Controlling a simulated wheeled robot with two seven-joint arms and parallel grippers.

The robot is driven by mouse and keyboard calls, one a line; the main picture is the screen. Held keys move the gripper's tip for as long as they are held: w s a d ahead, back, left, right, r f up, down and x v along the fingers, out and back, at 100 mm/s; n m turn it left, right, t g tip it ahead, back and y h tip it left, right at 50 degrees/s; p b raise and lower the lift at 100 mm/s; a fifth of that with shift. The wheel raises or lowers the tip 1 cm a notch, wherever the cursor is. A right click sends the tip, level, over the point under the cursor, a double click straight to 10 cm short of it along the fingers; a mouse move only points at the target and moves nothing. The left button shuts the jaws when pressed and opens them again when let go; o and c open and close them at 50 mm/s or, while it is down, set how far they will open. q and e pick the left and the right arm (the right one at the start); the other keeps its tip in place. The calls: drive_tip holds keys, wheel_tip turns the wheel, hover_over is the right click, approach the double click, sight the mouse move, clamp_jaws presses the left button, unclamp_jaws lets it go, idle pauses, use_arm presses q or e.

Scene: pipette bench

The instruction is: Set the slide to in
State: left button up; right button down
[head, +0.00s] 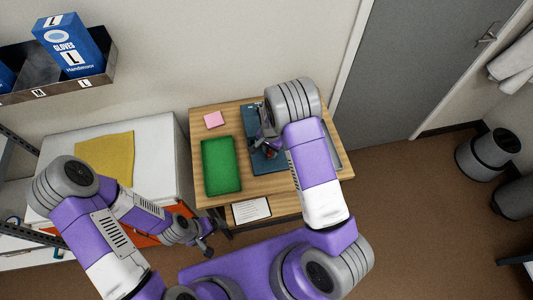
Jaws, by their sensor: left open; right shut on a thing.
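My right gripper (266,143) is over the blue mat (262,165) on the wooden table, partly covered by my own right arm. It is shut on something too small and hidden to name. Small dark parts and a red spot (269,154) show close to its fingers. I cannot make out the slide or its position. My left gripper (207,246) is open and empty, low in front of the table's left front corner, apart from everything on the table.
A green mat or tray (221,165) and a pink pad (214,119) lie on the table's left part. A printed sheet (251,210) is at the front below the top. A white cabinet with a yellow cloth (104,157) stands left. A shelf holds a glove box (70,45).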

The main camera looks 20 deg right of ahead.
drive_tip(key=shift+w, duration=0.2)
drive_tip(key=c, duration=0.9)
unclamp_jaws()
drive_tip(key=shift+w, duration=0.1)
drive_tip(key=shift+r, duration=0.1)
wheel_tip(320, 180, up, 8)
drive_tip(key=shift+f, duration=0.25)
